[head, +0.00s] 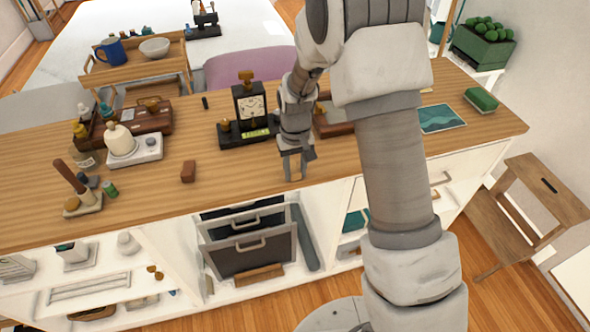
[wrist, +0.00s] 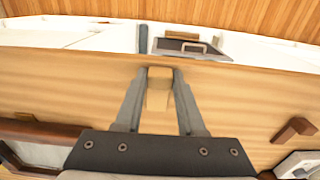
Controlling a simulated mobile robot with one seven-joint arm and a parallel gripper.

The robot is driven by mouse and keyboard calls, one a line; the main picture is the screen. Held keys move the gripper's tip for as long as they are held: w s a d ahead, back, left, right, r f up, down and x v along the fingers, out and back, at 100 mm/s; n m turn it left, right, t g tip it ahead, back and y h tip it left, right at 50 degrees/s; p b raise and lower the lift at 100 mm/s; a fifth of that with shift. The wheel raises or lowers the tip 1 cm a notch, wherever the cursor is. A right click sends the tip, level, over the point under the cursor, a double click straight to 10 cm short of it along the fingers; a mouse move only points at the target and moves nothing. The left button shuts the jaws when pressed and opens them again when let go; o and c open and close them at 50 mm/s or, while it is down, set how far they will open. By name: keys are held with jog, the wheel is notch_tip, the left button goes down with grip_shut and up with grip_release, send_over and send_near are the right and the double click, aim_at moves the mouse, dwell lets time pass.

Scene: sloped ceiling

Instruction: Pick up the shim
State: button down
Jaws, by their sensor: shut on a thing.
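The shim (wrist: 158,90) is a small light-tan wooden piece. In the wrist view it sits between the two grey fingers of my gripper (wrist: 159,80), with a finger on each side. In the head view my gripper (head: 293,172) points down at the front part of the wooden counter, shut on the shim (head: 294,167), of which a small tan part shows between the fingers. I cannot tell whether the shim still touches the counter top.
A dark clock-like device (head: 250,110) stands just left of my gripper. A reddish-brown block (head: 188,171) lies further left. The counter (head: 240,185) is bare between block and gripper. An open dark drawer (head: 250,250) is below the front edge. A green brush-like block (head: 481,99) lies far right.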

aim_at(296, 173)
jog(key=shift+s, duration=0.4)
jog(key=shift+c, duration=2.2)
grip_release()
notch_tip(296, 173, up, 17)
jog(key=p, duration=0.1)
jog(key=shift+r, duration=0.2)
jog(key=shift+c, duration=0.2)
